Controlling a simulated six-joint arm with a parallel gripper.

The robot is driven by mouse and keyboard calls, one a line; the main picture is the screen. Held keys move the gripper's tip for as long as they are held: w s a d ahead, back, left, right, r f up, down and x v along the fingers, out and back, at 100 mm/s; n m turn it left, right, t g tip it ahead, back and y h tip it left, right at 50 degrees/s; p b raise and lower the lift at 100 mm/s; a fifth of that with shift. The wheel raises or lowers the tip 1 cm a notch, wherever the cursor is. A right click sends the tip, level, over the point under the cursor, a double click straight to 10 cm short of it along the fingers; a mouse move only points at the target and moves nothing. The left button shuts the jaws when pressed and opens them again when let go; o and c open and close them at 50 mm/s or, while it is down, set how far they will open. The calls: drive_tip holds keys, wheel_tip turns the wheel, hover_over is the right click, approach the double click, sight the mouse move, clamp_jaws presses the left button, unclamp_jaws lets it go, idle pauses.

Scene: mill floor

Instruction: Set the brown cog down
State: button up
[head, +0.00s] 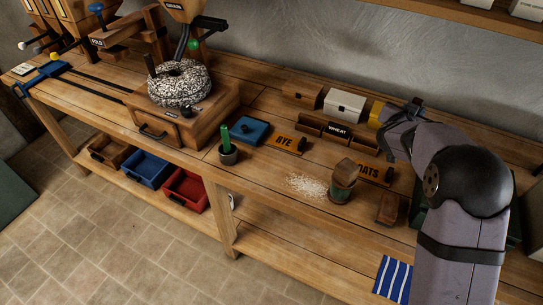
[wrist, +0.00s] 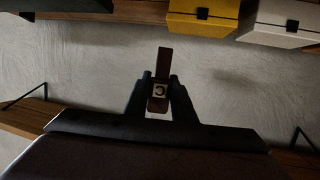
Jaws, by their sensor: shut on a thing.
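My gripper (head: 398,116) is at the right of the bench near the back wall, by the yellow box (head: 376,114). In the wrist view my gripper (wrist: 160,98) is shut on a narrow dark brown piece (wrist: 164,60), taken as the brown cog. It bears a pale square with a dark C-like mark and shows as an upright bar, so its full shape cannot be told. Plain wall shows behind it, and nothing is seen touching it except the fingers. In the head view the held piece cannot be made out.
A white box (head: 344,105) and a brown box (head: 302,94) stand along the wall. The WHEAT (head: 337,130), RYE (head: 287,144) and OATS (head: 369,171) signs lie in front. My arm hides the bench's right end.

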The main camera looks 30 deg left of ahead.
wheel_tip(320, 180, up, 2)
drive_tip(key=s+a+n+y+b, duration=0.25)
drive_tip(key=s+a, duration=0.45)
drive_tip(key=a, duration=0.6)
drive_tip(key=s+a+n+g+y+b, duration=0.1)
drive_tip(key=s+a+n+y+b, duration=0.15)
drive_tip(key=s+a, duration=0.75)
drive_tip(key=s+a+n+y+b, duration=0.2)
drive_tip(key=s+a+y, duration=0.25)
drive_tip(key=a, duration=1.05)
drive_tip(key=shift+h, duration=0.45)
drive_tip(key=shift+s+f, duration=0.15)
drive_tip(key=shift+f, duration=3.75)
drive_tip(key=shift+s+f, duration=0.1)
drive_tip(key=shift+f, duration=3.75)
drive_tip(key=shift+f, duration=0.1)
